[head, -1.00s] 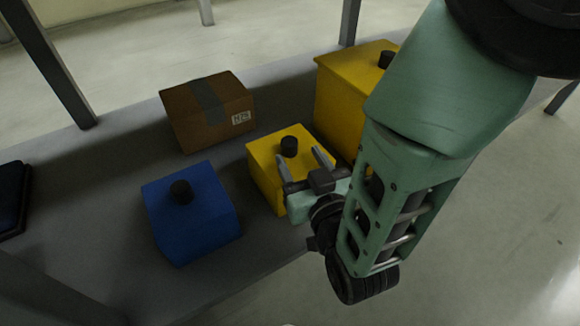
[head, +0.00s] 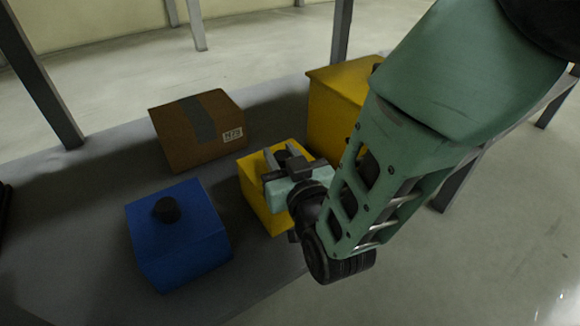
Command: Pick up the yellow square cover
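Two yellow covers are in the head view, each with a black knob on top. The smaller, squarish yellow cover (head: 255,198) stands on the grey surface, and the larger yellow cover (head: 335,110) stands behind it to the right. My gripper (head: 284,160) is over the top of the smaller cover. Its fingers are apart, one on each side of the black knob (head: 284,152). I cannot tell whether they touch the knob. The palm and wrist hide the right part of the smaller cover. My arm hides part of the larger one.
A blue cover (head: 180,240) with a black knob stands to the left of the smaller yellow cover. A brown cardboard box (head: 190,145) with grey tape stands behind it. Metal posts (head: 42,80) rise at the surface's edges. The grey surface (head: 80,210) is clear at left.

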